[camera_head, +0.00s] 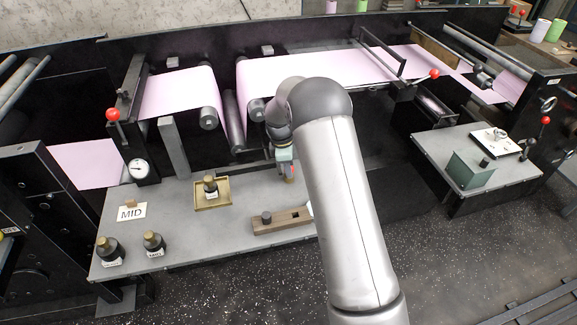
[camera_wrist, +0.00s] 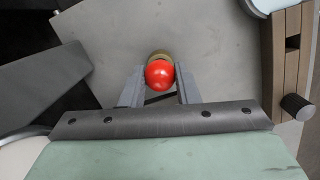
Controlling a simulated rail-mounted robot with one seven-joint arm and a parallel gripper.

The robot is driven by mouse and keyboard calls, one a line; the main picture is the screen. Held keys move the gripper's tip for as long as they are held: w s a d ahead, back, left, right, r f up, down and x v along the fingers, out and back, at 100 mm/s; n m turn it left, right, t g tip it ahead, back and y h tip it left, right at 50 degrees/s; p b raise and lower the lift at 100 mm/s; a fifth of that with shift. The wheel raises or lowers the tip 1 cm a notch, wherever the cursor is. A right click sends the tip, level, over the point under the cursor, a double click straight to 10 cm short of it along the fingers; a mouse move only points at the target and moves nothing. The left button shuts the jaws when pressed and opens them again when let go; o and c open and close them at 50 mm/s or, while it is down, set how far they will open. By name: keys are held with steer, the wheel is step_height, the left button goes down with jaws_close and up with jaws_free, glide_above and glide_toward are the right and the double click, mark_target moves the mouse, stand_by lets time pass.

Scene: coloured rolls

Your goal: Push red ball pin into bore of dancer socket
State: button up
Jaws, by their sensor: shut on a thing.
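My gripper (camera_wrist: 160,84) is shut on the red ball pin (camera_wrist: 159,74), with a finger on each side of the red ball. An olive-brass piece shows just beyond the ball; I cannot tell whether it is part of the pin. In the head view my gripper (camera_head: 289,172) is above the back right of the grey table, partly hidden by my arm, and a little red shows at it. I cannot make out the dancer socket or its bore in either view.
A wooden block (camera_head: 285,221) with a dark knob lies on the grey table (camera_head: 170,200). A brass tray (camera_head: 222,203) holds a dark bottle-like weight. Two similar weights stand front left, near a MID card (camera_head: 131,212). Pink web (camera_head: 310,70) and rollers run behind.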

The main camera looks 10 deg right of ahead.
stand_by(0.3)
steer(key=o, duration=1)
steer(key=shift+o, duration=0.2)
step_height(320, 180, up, 17)
steer(key=a, duration=0.2)
steer(key=shift+w+a+r, duration=0.15)
steer(key=shift+w+a, duration=0.15)
